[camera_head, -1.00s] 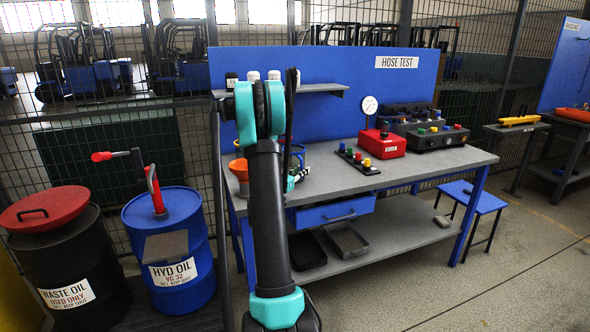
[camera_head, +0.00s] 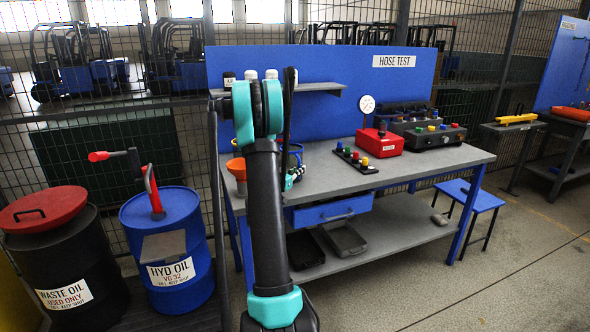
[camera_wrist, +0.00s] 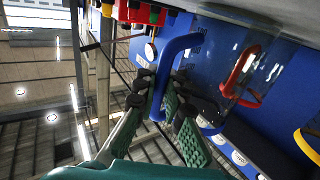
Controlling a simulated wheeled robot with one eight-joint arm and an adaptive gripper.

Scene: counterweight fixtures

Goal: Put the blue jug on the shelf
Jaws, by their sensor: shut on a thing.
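In the wrist view my gripper (camera_wrist: 165,100) is shut on the blue handle of the blue jug (camera_wrist: 180,45). The handle is a bent blue bar running between the fingers. A clear, see-through body seems to lie to the right of it, but its outline is hard to make out. In the head view my arm hides the jug and most of the gripper. The shelf (camera_head: 318,88) is a narrow grey ledge on the blue back panel, above the left part of the bench. Several white-capped containers stand at its left end, partly behind my arm.
The grey bench (camera_head: 420,165) holds a red box (camera_head: 381,143), a button strip (camera_head: 356,158), a control box (camera_head: 435,136) and a gauge (camera_head: 366,104). An orange funnel (camera_head: 237,167) is at its left end. A red handle (camera_wrist: 240,75) shows in the wrist view. The shelf's right part looks clear.

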